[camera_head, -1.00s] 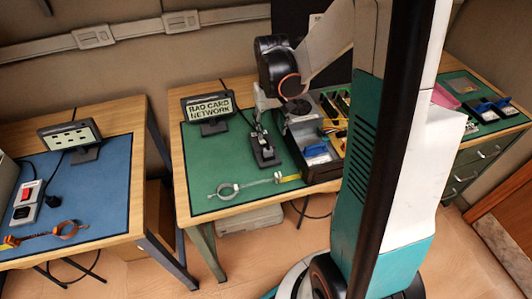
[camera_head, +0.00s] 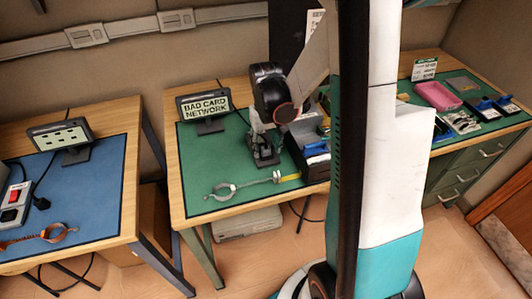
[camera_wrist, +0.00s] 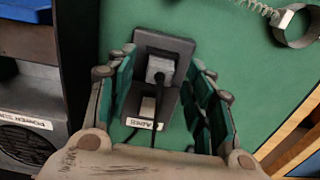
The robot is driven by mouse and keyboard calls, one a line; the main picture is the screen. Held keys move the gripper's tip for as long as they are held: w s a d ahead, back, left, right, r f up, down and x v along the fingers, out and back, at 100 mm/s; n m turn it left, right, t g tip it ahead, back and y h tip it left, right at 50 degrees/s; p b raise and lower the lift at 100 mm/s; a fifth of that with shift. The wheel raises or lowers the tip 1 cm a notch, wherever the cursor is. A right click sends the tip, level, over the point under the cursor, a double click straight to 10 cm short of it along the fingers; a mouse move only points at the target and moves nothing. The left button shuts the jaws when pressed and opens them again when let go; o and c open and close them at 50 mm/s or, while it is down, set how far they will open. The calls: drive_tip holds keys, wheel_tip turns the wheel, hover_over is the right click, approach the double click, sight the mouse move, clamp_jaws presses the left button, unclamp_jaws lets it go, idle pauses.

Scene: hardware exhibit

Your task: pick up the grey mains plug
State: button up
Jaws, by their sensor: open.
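The grey mains plug (camera_wrist: 160,70) shows in the wrist view as a light grey block with a dark cable, seated on a dark grey stand (camera_wrist: 165,46). The stand bears a white label that is partly readable. My gripper (camera_wrist: 162,62) is open, with one finger on each side of the stand and plug. I see no clear contact between the fingers and the plug. In the head view my gripper (camera_head: 263,150) is low over the green mat, and the plug is too small and covered to make out.
A dark box of parts (camera_head: 308,158) stands close to the right of my gripper. A sign reading BAD CARD NETWORK (camera_head: 206,106) stands to the left. A ring clamp with a spring (camera_head: 222,190) lies in front. The mat between sign and clamp is clear.

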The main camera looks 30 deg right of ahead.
sight(266, 148)
drive_tip(key=c, duration=0.9)
wheel_tip(266, 148, up, 20)
drive_tip(key=p, duration=0.7)
